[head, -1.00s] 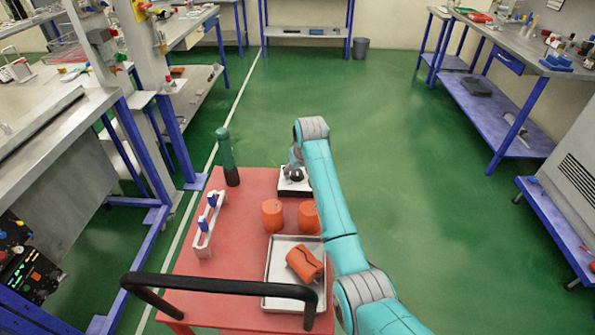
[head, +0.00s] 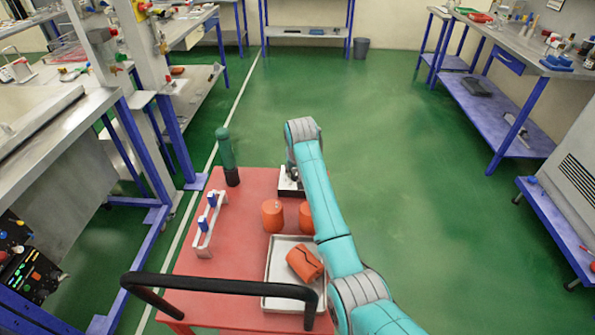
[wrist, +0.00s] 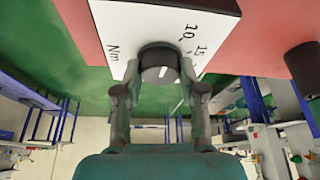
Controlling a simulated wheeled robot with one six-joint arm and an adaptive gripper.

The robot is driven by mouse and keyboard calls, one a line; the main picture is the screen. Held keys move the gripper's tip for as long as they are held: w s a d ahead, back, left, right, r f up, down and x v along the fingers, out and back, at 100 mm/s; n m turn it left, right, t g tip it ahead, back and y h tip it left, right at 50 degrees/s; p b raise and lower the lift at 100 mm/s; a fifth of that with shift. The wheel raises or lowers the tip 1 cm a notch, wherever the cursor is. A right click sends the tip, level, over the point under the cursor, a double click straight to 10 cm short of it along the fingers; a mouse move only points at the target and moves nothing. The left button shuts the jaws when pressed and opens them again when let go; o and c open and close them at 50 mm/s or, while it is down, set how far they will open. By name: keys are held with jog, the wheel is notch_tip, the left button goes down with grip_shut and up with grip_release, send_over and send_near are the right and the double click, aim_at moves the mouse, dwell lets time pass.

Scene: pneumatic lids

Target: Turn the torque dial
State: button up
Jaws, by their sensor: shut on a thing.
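The torque dial (wrist: 158,60) is a dark round knob with a pale mark on its face, seen in the wrist view. It sits on a white box (wrist: 112,28) printed with "Nm", "10" and "15". My gripper (wrist: 159,78) has one finger on each side of the dial and is shut on it. In the head view the white box (head: 287,192) stands at the far end of the red cart top. My arm hides most of the dial and gripper there.
On the red cart (head: 240,205) are a dark green bottle-shaped thing (head: 228,160), a white rack (head: 210,228) with blue-topped pieces, orange cylinders (head: 272,216) and a metal tray (head: 270,300) holding an orange piece. A black handle (head: 215,285) crosses the near end. Green floor is clear beyond.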

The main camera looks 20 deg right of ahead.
jog(key=m+h, duration=0.1)
jog(key=m, duration=0.3)
jog(key=shift+a+m+g+h, duration=0.1)
jog(key=shift+m+g+h, duration=0.2)
jog(key=shift+g+h, duration=0.1)
dwell(0.4)
jog(key=o, duration=1.1)
jog(key=shift+o, duration=0.2)
jog(key=shift+r, duration=0.1)
jog(key=v, duration=0.6)
jog(key=shift+a+r, duration=0.1)
jog(key=shift+r, duration=0.1)
jog(key=shift+s+a+r, duration=0.1)
jog(key=shift+s+r, duration=0.1)
jog(key=shift+r, duration=0.2)
